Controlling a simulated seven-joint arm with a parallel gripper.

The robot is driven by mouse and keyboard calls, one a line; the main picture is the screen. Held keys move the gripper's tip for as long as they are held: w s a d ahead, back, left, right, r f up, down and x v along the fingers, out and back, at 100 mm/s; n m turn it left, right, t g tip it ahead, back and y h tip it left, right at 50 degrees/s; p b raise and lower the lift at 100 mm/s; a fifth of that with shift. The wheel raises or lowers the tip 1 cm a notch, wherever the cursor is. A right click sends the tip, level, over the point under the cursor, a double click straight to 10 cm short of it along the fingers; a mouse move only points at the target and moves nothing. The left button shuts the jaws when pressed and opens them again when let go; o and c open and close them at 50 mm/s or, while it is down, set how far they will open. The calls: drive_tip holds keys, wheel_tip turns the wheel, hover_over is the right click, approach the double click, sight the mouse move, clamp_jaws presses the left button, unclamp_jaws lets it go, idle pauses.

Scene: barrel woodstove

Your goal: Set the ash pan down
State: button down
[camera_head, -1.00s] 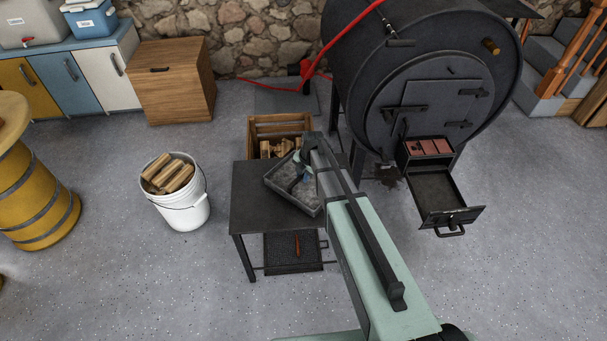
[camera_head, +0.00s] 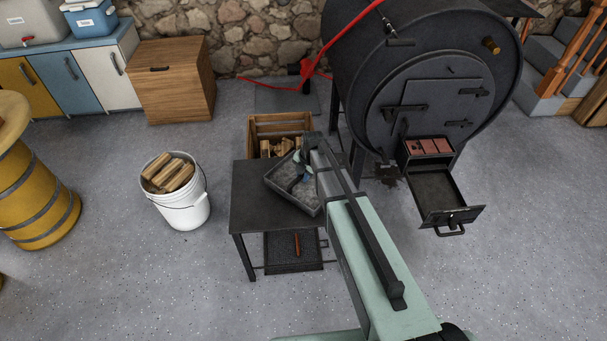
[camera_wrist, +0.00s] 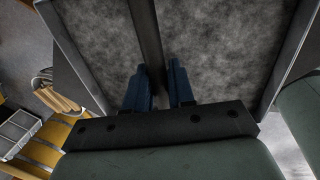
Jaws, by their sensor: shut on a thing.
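The ash pan (camera_head: 284,186) is a dark rectangular pan filled with grey ash. It sits turned at an angle over the right part of the black metal table (camera_head: 252,199); I cannot tell whether its base touches the tabletop. My gripper (camera_head: 303,176) reaches down into it, and my arm hides its right side. In the wrist view my gripper (camera_wrist: 160,85) has its blue fingers shut on the dark bar across the pan, with ash (camera_wrist: 220,45) on both sides.
The stove (camera_head: 430,90) stands at the right with its drawer (camera_head: 437,195) pulled out. A white bucket of firewood (camera_head: 183,210) stands left of the table, a wooden crate (camera_head: 262,124) behind it. A mesh tray (camera_head: 292,253) lies beneath. The tabletop's left part is bare.

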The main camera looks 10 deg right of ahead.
drive_tip(key=shift+f, duration=0.85)
idle(0.3)
drive_tip(key=c, duration=0.9)
unclamp_jaws()
drive_tip(key=r, duration=0.4)
drive_tip(key=s+d+r, duration=0.1)
drive_tip(key=r, duration=0.4)
drive_tip(key=s+d+r, duration=0.1)
drive_tip(key=r, duration=0.3)
drive_tip(key=shift+r, duration=0.25)
